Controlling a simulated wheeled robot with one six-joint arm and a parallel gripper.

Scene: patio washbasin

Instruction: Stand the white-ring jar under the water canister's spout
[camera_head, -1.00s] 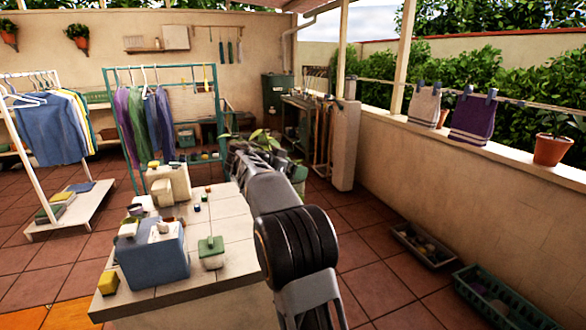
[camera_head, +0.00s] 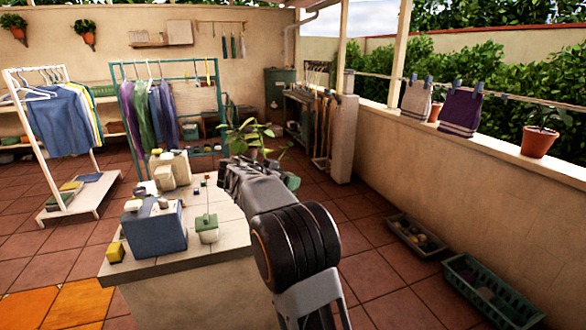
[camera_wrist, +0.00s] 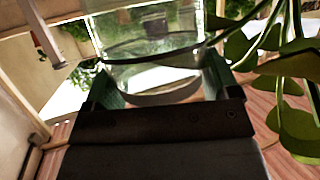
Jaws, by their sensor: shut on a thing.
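My gripper (camera_wrist: 158,86) is shut on a clear glass jar in the wrist view. The jar (camera_wrist: 150,62) shows a dark band and a pale ring (camera_wrist: 155,96) low between the green fingers. Its upper end runs out of the picture. In the head view my arm reaches over the right side of the counter, and its wrist hides the fingers and the jar. A cream blocky object (camera_head: 170,170) stands at the counter's far end. I cannot tell whether it is the water canister, and I see no clear spout.
A leafy plant (camera_head: 245,135) is beyond my wrist. Crates (camera_head: 478,292) lie by the right wall. Tiled floor is free between counter and wall.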

